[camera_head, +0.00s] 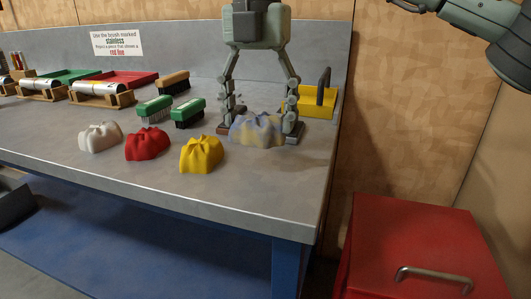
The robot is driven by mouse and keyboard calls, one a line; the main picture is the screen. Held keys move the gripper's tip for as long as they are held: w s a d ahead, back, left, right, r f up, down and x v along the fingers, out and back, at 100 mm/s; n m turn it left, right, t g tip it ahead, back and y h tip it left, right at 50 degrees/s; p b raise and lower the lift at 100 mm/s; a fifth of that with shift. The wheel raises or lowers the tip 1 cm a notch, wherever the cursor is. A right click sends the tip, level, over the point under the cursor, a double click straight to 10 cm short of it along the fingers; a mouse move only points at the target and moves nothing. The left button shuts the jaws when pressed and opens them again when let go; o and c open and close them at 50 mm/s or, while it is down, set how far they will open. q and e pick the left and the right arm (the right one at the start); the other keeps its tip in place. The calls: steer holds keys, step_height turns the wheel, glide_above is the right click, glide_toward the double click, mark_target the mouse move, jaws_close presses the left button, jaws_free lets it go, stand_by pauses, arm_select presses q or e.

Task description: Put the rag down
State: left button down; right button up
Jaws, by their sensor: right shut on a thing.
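A crumpled rag, mottled grey-blue and yellow (257,131), is at the right end of the grey workbench (215,190). My right gripper (259,127) points down from above, its two fingers on either side of this rag and shut on it. The rag is at bench level, but I cannot tell whether it rests fully on the top. Three other rags lie to the left: a yellow one (201,155), a red one (147,144) and a white one (100,137). My left gripper is not in view.
Two green-backed brushes (188,112) and a brown brush (174,82) lie left of my right gripper. A yellow tray (322,102) with a dark upright handle is close behind right. Metal cylinders (103,88) sit in wooden cradles. A red lidded box (420,240) stands beyond the bench's right edge.

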mark_target(265, 148)
steer(key=shift+s+d+f, duration=0.55)
steer(key=shift+s+f, duration=0.2)
steer(key=shift+s, duration=0.1)
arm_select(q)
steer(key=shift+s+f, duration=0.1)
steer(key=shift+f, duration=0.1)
arm_select(e)
steer(key=shift+f, duration=1.85)
steer(key=shift+f, duration=0.15)
steer(key=o, duration=1.1)
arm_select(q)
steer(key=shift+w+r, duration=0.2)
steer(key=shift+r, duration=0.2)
arm_select(e)
step_height(265, 148, up, 11)
steer(key=shift+w+a+r, duration=0.1)
steer(key=shift+w, duration=0.05)
steer(key=shift+r+p, duration=0.3)
steer(key=shift+r, duration=0.3)
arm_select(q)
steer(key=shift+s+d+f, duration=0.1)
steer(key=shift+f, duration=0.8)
